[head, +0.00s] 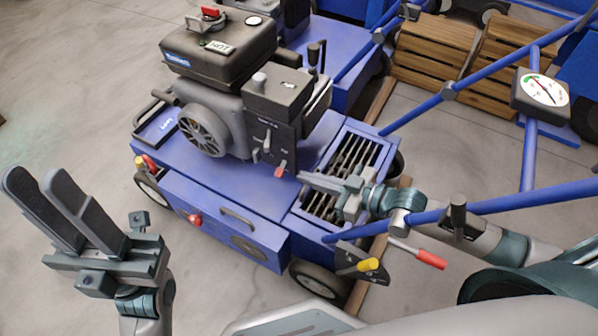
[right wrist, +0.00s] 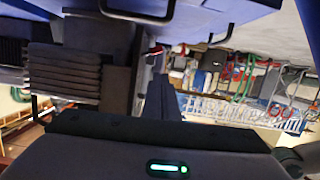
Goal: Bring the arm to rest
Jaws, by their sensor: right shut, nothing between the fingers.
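My right gripper (head: 304,178) reaches in from the right over the barred opening (head: 345,172) of the blue aerator (head: 215,190). Its fingers are together with nothing between them. The fingertips point left, close to a small red-tipped lever (head: 279,171) on the engine; I cannot tell whether they touch anything. In the right wrist view the dark shut fingers (right wrist: 160,98) show at the centre, below blue machine parts. My left gripper (head: 36,176) is at the left over bare floor, clear of the aerator, with its fingers slightly apart and empty.
The black engine (head: 220,60) stands on the aerator. Blue handle bars (head: 470,203) run close to my right arm, with a gauge (head: 541,92) on them. A red-ended lever (head: 428,257) and a yellow knob (head: 368,265) stick out below. Floor (head: 60,90) at the left is free.

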